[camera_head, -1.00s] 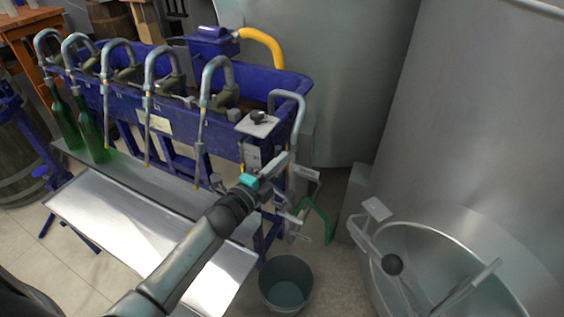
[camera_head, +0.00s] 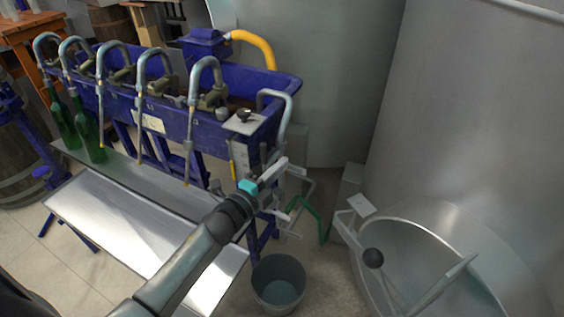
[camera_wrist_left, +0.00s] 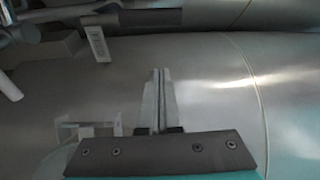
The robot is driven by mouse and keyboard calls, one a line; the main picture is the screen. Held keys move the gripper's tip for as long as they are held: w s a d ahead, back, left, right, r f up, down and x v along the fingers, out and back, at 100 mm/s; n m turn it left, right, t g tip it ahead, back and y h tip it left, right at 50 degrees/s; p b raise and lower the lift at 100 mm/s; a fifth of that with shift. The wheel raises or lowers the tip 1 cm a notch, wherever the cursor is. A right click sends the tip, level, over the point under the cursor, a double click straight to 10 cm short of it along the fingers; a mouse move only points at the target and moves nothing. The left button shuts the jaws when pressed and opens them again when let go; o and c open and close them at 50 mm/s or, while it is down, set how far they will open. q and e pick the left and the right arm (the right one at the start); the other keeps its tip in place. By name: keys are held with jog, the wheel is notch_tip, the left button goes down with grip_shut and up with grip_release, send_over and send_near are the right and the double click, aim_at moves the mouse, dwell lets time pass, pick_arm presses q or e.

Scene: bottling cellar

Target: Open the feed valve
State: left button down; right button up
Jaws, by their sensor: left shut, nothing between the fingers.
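A green bent lever (camera_head: 313,219) shows below the right end of the blue bottling machine (camera_head: 205,128), among grey pipes and brackets; I cannot tell for sure that it is the feed valve's handle. My left gripper (camera_head: 281,164) is shut and empty in front of that end, up and left of the green lever. It looks apart from the lever, though the depth is hard to judge. My right gripper is out of view.
A grey bucket (camera_head: 278,284) stands on the floor below the gripper. A large steel tank (camera_head: 480,110) with a round rimmed opening (camera_head: 440,232) and a dark ball (camera_head: 373,258) fills the right. Green bottles (camera_head: 90,138) stand at the machine's left.

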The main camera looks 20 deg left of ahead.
pick_arm(q)
jog(key=s+a, duration=0.2)
jog(key=s, duration=0.6)
jog(key=shift+a, duration=0.25)
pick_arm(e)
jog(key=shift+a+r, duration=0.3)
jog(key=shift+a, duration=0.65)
pick_arm(q)
jog(key=shift+w, duration=0.1)
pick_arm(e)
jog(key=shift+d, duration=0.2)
